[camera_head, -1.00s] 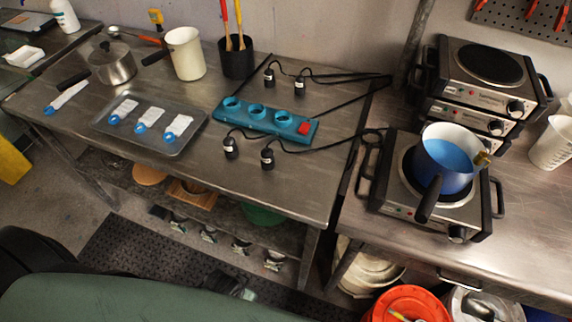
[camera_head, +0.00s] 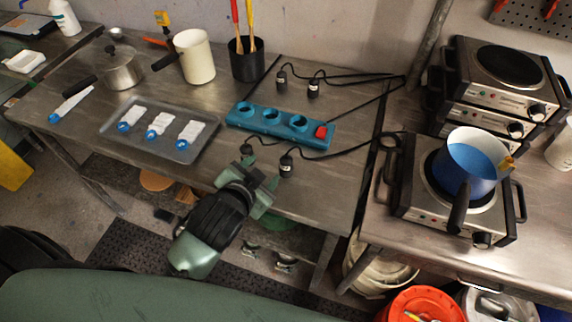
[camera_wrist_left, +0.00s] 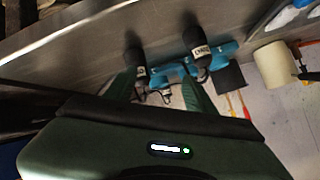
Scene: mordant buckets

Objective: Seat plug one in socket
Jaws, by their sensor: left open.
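A teal power strip (camera_head: 272,125) with three round sockets and a red switch lies on the steel table. Two black plugs lie in front of it, a left one (camera_head: 246,150) and a right one (camera_head: 286,165); two more, (camera_head: 281,80) and (camera_head: 313,88), lie behind it. I cannot tell which is plug one. My left gripper (camera_head: 260,178) is open and empty at the table's front edge, just short of the front plugs. In the left wrist view its fingers (camera_wrist_left: 162,82) are apart, with a plug (camera_wrist_left: 136,62) and a labelled plug (camera_wrist_left: 200,58) beyond them. My right gripper is not in view.
Black cables run from the plugs to the right. A grey tray (camera_head: 205,147) with several white bundles lies left of the strip. A white pot (camera_head: 195,57) and a black tool cup (camera_head: 246,65) stand behind. A hotplate (camera_head: 408,190) with a blue pan stands right.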

